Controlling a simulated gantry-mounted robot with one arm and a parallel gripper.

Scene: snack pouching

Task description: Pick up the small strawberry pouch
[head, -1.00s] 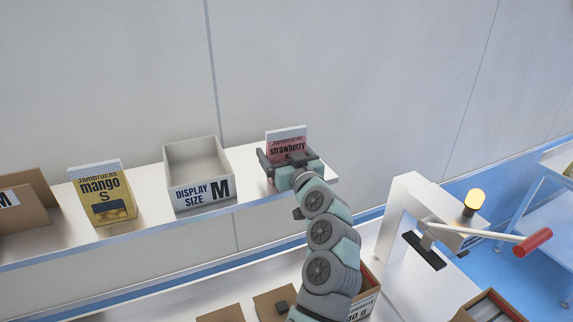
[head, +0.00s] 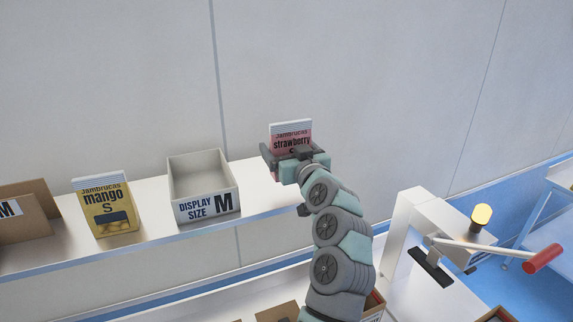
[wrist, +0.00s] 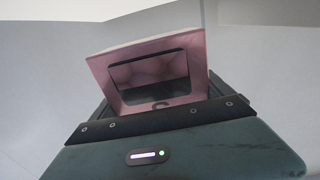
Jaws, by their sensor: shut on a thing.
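The pink strawberry pouch (head: 291,137) with a white top strip stands upright at the right end of the shelf in the head view. My gripper (head: 294,156) is shut on its lower part and hides its bottom edge and size letter. In the wrist view the pink pouch (wrist: 150,68) rises beyond my gripper (wrist: 155,115), its dark window facing the camera. I cannot tell whether its base touches the shelf.
On the white shelf (head: 150,223) stand a yellow mango S pouch (head: 105,205), an open display box marked M (head: 204,207) and brown cardboard (head: 32,215) at the left. A white machine with a red-knobbed lever (head: 543,258) and a lit amber lamp (head: 482,215) is at the right. A wall is behind.

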